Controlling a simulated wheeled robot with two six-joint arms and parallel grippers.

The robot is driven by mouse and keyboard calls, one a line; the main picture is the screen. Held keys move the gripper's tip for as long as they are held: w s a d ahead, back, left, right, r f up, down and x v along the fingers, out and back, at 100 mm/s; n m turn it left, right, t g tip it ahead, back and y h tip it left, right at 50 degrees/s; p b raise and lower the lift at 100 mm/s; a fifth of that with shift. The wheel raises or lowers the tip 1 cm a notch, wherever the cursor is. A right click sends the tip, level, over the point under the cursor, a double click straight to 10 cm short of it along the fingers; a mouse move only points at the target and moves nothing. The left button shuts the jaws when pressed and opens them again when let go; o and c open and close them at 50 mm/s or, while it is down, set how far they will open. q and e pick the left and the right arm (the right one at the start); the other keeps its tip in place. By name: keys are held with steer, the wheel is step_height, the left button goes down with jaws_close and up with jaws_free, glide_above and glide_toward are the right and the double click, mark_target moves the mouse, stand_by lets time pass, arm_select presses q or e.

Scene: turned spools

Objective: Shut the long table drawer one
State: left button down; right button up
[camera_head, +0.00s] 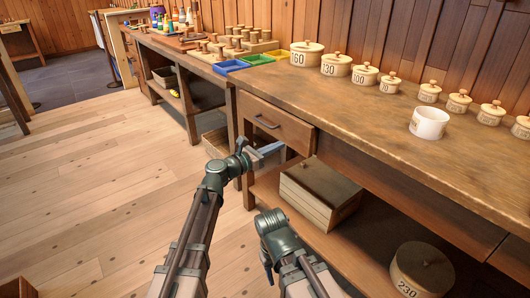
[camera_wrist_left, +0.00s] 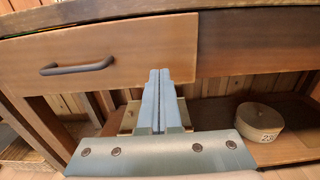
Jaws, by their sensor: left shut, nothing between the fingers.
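The long table drawer (camera_head: 285,128) has a wooden front with a dark bar handle (camera_head: 267,122). It sits under the long table's top (camera_head: 400,120). Its front seems to stand slightly proud of the panel to its right; how far is hard to tell. The drawer front (camera_wrist_left: 120,50) and handle (camera_wrist_left: 78,66) also show in the left wrist view. My left gripper (camera_head: 270,149) is shut and empty, just below and right of the handle. Its fingertips (camera_wrist_left: 160,74) overlap the lower right of the front; contact is unclear. My right arm shows in the head view, its gripper does not.
A wooden box (camera_head: 318,195) and a round lidded box (camera_head: 421,270) stand on the lower shelf. Lidded round boxes (camera_head: 306,54), a white mug (camera_head: 429,123) and coloured trays (camera_head: 230,66) stand on the tabletop.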

mark_target(296, 137)
arm_select(q)
steer(key=x, duration=0.5)
steer(key=shift+w+d, duration=0.25)
steer(key=shift+d, duration=0.05)
steer(key=x, duration=0.4)
steer(key=shift+w+d, duration=0.25)
